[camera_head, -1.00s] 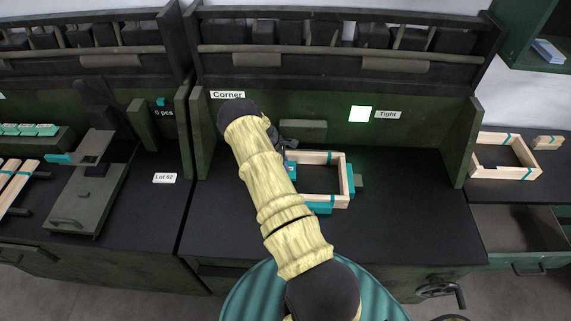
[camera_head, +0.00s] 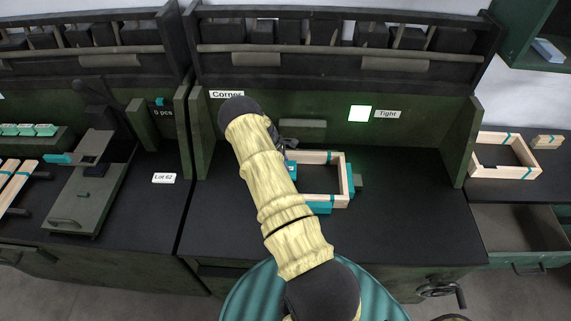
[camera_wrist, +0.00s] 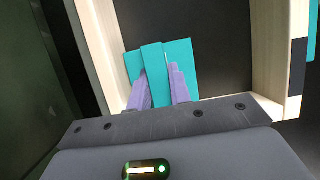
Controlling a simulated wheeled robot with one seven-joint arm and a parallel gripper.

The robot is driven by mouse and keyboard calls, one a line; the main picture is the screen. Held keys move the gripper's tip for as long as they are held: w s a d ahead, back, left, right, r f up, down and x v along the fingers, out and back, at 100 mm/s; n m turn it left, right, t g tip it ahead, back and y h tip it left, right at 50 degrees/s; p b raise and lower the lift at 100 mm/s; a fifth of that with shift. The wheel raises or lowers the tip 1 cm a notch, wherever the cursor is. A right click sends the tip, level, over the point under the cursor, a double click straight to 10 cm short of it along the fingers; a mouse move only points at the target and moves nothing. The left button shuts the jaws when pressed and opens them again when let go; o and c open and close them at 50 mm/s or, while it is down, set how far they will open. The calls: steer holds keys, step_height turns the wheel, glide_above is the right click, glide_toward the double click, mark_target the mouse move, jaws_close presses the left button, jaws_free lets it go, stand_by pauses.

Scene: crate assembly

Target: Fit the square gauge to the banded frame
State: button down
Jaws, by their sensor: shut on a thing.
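The banded frame (camera_head: 346,183) is a pale wooden rectangle with teal bands, lying on the dark bench in the middle station. My gripper (camera_wrist: 160,84) is shut on the square gauge (camera_wrist: 180,62), a flat teal plate with a raised teal strip between my purple fingers. In the wrist view the gauge is at an inside corner of the frame (camera_wrist: 104,50), close to its left wall; whether it touches both walls I cannot tell. In the head view my arm hides most of the gripper, and a small teal part of the gauge (camera_head: 291,168) shows at the frame's left side.
Teal blocks (camera_head: 320,208) sit at the frame's outer edges. Another banded wooden frame (camera_head: 507,172) lies on the right bench. A dark fixture (camera_head: 85,200) stands left. The bench right of the middle frame is clear.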

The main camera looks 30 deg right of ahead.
steer(key=shift+f+b, duration=0.45)
steer(key=shift+f, duration=0.05)
stand_by(0.8)
steer(key=c, duration=1.2)
jaws_free()
steer(key=shift+r+p, duration=2.3)
steer(key=shift+r, duration=1.75)
